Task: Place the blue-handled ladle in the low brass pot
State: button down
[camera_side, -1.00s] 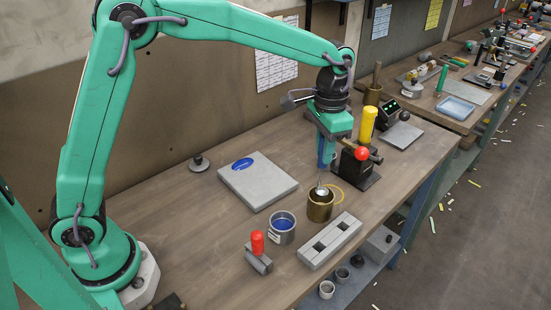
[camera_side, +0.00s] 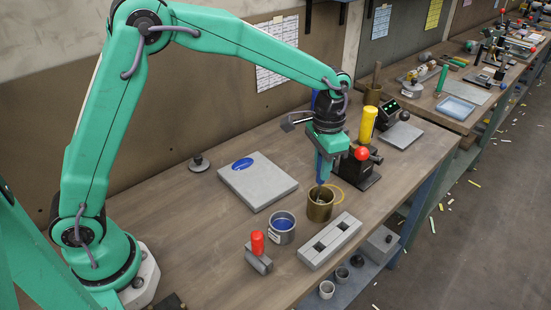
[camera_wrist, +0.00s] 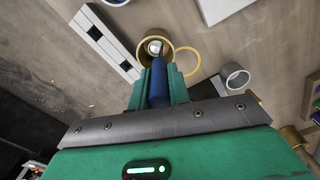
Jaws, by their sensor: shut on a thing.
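The low brass pot (camera_side: 320,210) stands upright on the bench, right of centre in the side view. In the wrist view the pot (camera_wrist: 148,36) shows near the top, open towards me. My gripper (camera_side: 321,178) is above the pot and shut on the blue handle of the ladle (camera_wrist: 158,85). The ladle hangs roughly upright. Its metal bowl (camera_wrist: 155,47) appears within the pot's mouth in the wrist view. The pot's wall hides most of the bowl in the side view, so I cannot tell whether it touches the bottom.
A grey cup with blue inside (camera_side: 282,228) stands left of the pot. A grey block with two square holes (camera_side: 330,241) lies in front. A black stand with a red ball (camera_side: 361,154) is close behind. A grey plate (camera_side: 270,190) lies at the left, with bare bench around it.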

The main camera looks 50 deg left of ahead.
jog(key=shift+f, duration=0.1)
jog(key=c, duration=1.3)
grip_release()
notch_tip(320, 180, up, 12)
jog(key=shift+r, duration=0.1)
